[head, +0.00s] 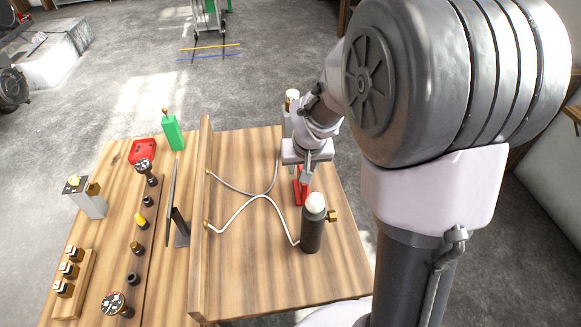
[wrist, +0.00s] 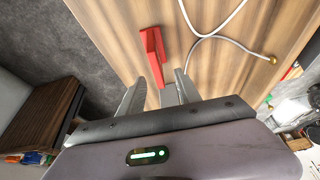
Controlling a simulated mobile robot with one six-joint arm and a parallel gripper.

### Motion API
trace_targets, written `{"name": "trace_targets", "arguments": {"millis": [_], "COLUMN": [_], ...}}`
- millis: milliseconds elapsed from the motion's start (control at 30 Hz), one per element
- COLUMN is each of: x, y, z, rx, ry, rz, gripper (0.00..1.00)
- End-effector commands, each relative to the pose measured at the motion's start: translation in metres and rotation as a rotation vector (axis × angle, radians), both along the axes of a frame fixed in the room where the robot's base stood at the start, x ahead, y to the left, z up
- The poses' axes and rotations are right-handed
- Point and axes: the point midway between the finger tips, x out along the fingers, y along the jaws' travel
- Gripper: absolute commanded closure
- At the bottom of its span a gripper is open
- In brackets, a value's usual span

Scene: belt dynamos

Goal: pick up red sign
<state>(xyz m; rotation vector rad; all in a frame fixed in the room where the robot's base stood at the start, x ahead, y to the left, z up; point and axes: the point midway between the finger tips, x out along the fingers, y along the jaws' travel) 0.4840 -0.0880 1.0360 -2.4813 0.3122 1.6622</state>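The red sign (head: 298,190) is on the right part of the wooden table, just below my gripper (head: 306,176). Part of it is hidden behind the gripper and the dark bottle. In the wrist view the red sign (wrist: 153,52) looks like a narrow red block with a raised part, beyond the fingertips. My gripper (wrist: 160,84) is open there, its two fingers apart. The near end of the sign shows in line with the gap between them. I cannot tell whether they touch it.
A dark bottle with a white ball top (head: 313,225) stands close in front of the sign. Crossed white cables (head: 255,197) lie to its left. A wooden ledge (head: 203,220) divides the table. A red tray (head: 143,151) and a green bottle (head: 173,133) are farther left.

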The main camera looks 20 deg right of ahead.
Motion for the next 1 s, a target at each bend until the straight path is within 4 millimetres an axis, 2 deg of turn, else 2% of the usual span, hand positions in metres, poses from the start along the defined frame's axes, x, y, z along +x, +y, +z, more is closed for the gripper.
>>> {"name": "trace_targets", "arguments": {"millis": [33, 233, 433, 700, 767, 900, 1000], "x": [0.003, 0.015, 0.033, 0.037, 0.036, 0.036, 0.036], "y": [-0.001, -0.006, -0.016, -0.016, -0.016, -0.016, -0.016], "z": [-0.015, -0.036, -0.07, -0.073, -0.073, -0.073, -0.073], "rx": [0.001, 0.001, 0.001, 0.001, 0.001, 0.001, 0.001], "ry": [0.003, 0.001, 0.002, 0.0, 0.0, 0.0, 0.0], "rz": [-0.001, -0.003, -0.002, -0.002, -0.002, -0.002, -0.002], "gripper": [0.6, 0.6, 0.6, 0.6, 0.7, 0.97, 1.0]}}
